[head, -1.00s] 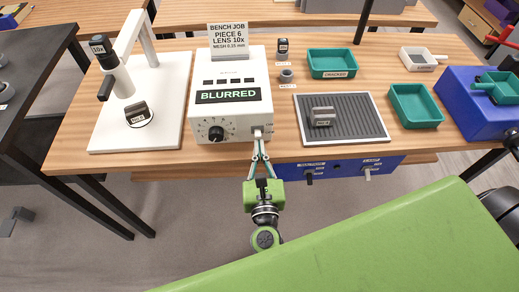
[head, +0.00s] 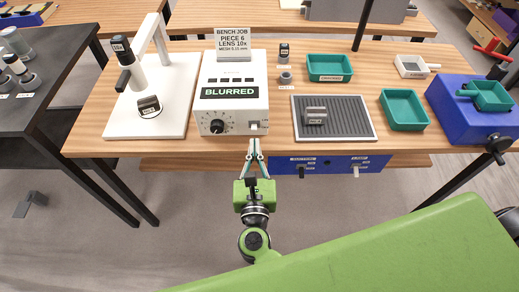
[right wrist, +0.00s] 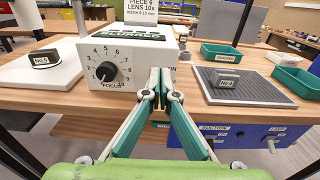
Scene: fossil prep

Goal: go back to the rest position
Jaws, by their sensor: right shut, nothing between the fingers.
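My right gripper (head: 255,157) is shut and empty. It points at the bench's front edge, just in front of and below the white control box (head: 233,110). In the right wrist view its green and grey fingers (right wrist: 160,82) meet in front of that box's lower right corner. They look apart from the box in the head view. The box has a black focus knob (right wrist: 106,72) and a display reading BLURRED (head: 230,91). My left gripper is not in view.
A microscope (head: 138,70) on a white base stands left, with a labelled piece on it. Right are a ribbed grey mat (head: 358,128) with another piece, green trays (head: 404,110) and a blue unit (head: 455,110). A blue switch panel (head: 330,165) hangs under the bench edge. Floor in front is clear.

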